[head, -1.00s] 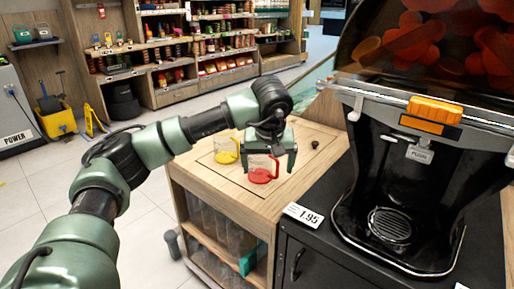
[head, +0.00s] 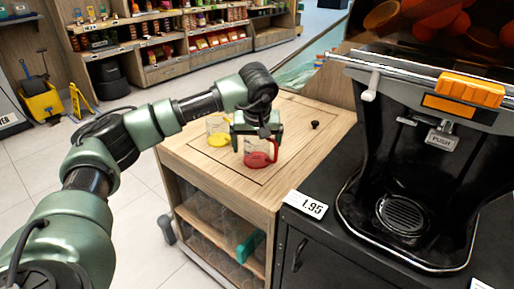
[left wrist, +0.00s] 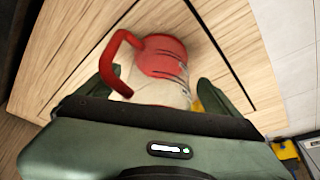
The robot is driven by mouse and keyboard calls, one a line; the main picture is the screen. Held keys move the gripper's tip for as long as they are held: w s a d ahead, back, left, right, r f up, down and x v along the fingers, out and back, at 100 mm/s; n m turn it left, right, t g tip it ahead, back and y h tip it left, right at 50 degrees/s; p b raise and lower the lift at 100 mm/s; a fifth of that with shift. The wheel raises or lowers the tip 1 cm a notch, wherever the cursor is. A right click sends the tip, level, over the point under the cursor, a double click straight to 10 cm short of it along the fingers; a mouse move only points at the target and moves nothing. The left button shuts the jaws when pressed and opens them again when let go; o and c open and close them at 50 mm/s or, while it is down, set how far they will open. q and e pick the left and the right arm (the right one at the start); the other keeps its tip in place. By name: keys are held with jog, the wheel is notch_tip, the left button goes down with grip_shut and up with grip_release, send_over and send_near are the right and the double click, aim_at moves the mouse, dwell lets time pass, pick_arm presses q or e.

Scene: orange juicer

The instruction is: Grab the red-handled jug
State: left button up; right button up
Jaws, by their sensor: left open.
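The red-handled jug (head: 258,153) stands on the wooden counter. It is clear with a red base and red handle. In the left wrist view the jug (left wrist: 160,62) lies between my two fingers, its handle toward the upper left. My left gripper (head: 257,146) is open and reaches down around the jug from above; contact cannot be told. In the left wrist view its fingers (left wrist: 150,95) are apart on either side. My right gripper is not in view.
A yellow jug (head: 217,133) stands just left of the red one, partly behind my gripper. A small black knob (head: 315,125) is at the right. The black juicer (head: 425,150) and a price card (head: 307,204) stand right of the wooden counter (head: 225,185).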

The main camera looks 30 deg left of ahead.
pick_arm(q)
jog(key=shift+x, duration=0.8)
jog(key=shift+d+r, duration=0.1)
jog(key=c, duration=1.5)
